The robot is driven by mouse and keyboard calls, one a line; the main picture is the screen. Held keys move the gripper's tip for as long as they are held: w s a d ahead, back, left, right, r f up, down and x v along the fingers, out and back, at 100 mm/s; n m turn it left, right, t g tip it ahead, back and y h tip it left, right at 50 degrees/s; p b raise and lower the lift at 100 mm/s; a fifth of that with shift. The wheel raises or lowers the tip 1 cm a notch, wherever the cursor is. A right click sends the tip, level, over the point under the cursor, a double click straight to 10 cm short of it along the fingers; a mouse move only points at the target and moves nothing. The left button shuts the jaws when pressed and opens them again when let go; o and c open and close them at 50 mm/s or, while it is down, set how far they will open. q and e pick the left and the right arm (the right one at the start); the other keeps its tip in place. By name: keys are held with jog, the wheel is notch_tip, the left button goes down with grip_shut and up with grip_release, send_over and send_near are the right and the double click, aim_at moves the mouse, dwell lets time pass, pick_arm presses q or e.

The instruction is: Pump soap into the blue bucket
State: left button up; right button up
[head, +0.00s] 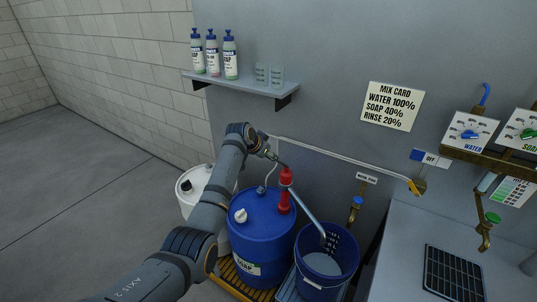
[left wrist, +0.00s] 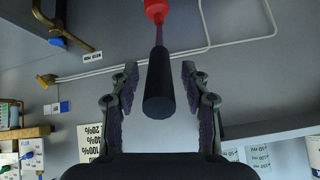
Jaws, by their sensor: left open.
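The pump's grey spout (head: 307,211) slopes down to the right over the blue bucket (head: 325,268). I cannot make out any soap in the bucket. My left gripper (head: 272,152) is just above and behind the pump head. In the left wrist view, the open left gripper (left wrist: 159,78) has the black pump handle (left wrist: 159,92) between its fingers, with gaps on both sides. The red pump (left wrist: 156,10) shows at the top edge there.
A white drum (head: 192,187) stands behind the blue drum, partly behind my arm. A shelf (head: 240,84) with bottles and beakers is on the wall above. A wall pipe (head: 340,153) runs behind the pump. A counter (head: 405,235) and brass taps (head: 484,238) are at the right.

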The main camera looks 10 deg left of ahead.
pick_arm(q)
jog(key=shift+s+a+r, duration=0.1)
jog(key=shift+s+r, duration=0.05)
jog(key=shift+s, duration=0.05)
jog(key=v, duration=1.1)
jog(key=shift+r, duration=0.2)
jog(key=shift+s, duration=0.15)
